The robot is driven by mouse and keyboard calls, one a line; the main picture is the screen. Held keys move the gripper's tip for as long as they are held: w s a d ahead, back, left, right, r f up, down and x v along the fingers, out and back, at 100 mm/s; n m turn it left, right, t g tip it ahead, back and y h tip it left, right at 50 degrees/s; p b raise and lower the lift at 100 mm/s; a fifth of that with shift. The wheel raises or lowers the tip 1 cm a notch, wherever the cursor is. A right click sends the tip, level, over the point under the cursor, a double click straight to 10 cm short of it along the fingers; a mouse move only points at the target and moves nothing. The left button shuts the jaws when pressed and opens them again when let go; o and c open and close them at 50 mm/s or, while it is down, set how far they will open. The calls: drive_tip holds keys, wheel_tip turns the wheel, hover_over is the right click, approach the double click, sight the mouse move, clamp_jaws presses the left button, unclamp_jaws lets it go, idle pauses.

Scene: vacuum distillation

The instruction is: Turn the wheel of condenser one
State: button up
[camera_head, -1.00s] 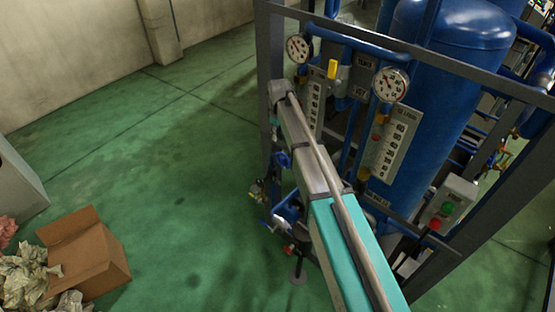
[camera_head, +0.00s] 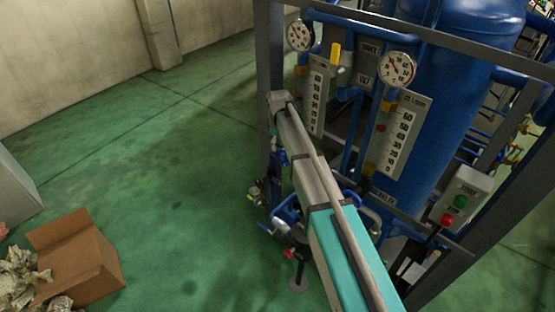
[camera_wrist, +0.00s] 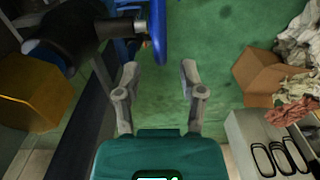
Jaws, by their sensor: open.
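A blue wheel (camera_wrist: 158,32) shows nearly edge-on at the top of the wrist view, cut off by the picture edge. My gripper (camera_wrist: 159,72) is open and empty, with one grey finger on each side below the wheel. The wheel's lower rim lies close to the line between the fingertips, slightly beyond them. I cannot tell whether it touches either finger. I cannot make out the wheel surely there.
A dark cylindrical part (camera_wrist: 75,35) and frame bars stand close left of my gripper in the wrist view. Gauges (camera_head: 397,69) and a switch box (camera_head: 461,200) sit on the rig. An open cardboard box (camera_head: 75,258) lies lower left. Green floor left of the rig is clear.

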sight(279, 160)
drive_tip(key=shift+f+b, duration=2.5)
drive_tip(key=shift+f, duration=0.35)
clamp_jaws()
